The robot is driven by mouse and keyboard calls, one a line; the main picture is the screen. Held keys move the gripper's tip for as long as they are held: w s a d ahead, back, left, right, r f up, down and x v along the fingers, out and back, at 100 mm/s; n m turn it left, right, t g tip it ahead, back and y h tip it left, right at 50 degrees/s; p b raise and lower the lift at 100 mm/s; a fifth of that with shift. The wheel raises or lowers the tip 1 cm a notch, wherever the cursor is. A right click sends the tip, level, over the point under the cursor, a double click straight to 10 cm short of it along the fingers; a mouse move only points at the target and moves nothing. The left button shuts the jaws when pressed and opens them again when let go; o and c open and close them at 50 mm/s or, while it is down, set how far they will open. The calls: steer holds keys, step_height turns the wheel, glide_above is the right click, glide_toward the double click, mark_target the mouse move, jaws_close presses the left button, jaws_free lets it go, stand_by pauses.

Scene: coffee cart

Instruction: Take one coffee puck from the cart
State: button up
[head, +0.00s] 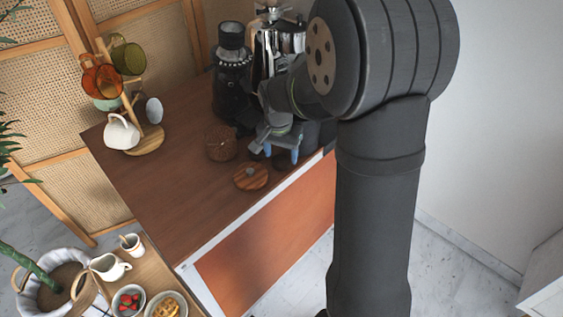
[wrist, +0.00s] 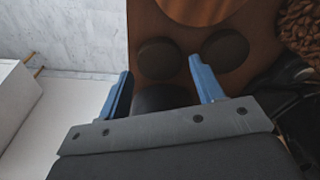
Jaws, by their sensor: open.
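Several dark round coffee pucks lie on the brown cart top in the wrist view. One puck (wrist: 158,57) is just beyond my fingertips, and another puck (wrist: 225,48) is to its right. A third dark disc (wrist: 160,97) shows between my blue fingers, partly hidden by the gripper body. My gripper (wrist: 161,66) is open, with no contact visible. In the head view my gripper (head: 282,154) is low over the right edge of the cart (head: 185,180). The pucks cannot be made out there.
A round wooden lid (head: 251,177) and a woven basket (head: 220,143) are left of the gripper. The dark grinder (head: 231,80) and chrome coffee machine stand behind. A mug tree (head: 150,138) is far left. The cart's front left top is clear.

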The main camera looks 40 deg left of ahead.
step_height(320, 180, down, 2)
steer(key=shift+w+f, duration=0.1)
steer(key=shift+w, duration=0.05)
steer(key=c, duration=0.7)
steer(key=shift+r, duration=0.2)
